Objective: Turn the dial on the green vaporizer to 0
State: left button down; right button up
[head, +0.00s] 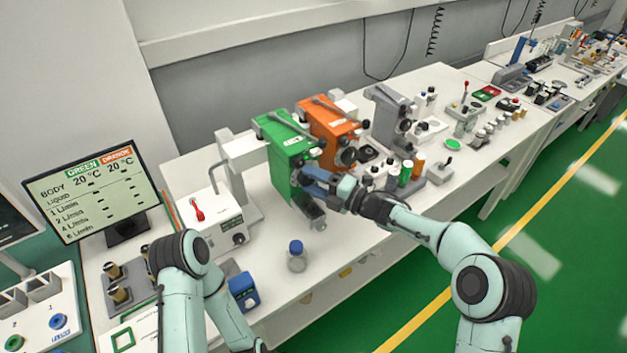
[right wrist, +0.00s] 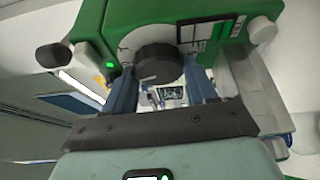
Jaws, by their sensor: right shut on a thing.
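The green vaporizer (head: 285,150) stands on the white bench in the head view, left of the orange one. Its body (right wrist: 200,20) fills the top of the right wrist view. Its dark round dial (right wrist: 158,64) faces my right gripper. My right gripper (head: 318,180) reaches its front from the right. In the wrist view the blue fingers of that gripper (right wrist: 161,88) stand on both sides of the dial, shut on it. The dial's number is too small to read, and the arm hides the dial in the head view.
The orange vaporizer (head: 328,128) stands close on the right, with a grey unit (head: 388,115) beyond. A blue-capped bottle (head: 296,258) and a blue box (head: 243,291) stand in front. A monitor (head: 92,190) is at left. Small bottles crowd the bench right of my gripper.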

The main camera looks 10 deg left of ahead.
jog(key=shift+m+y, duration=0.3)
jog(key=shift+m, duration=0.6)
jog(key=o, duration=1.1)
jog(key=shift+c, duration=0.2)
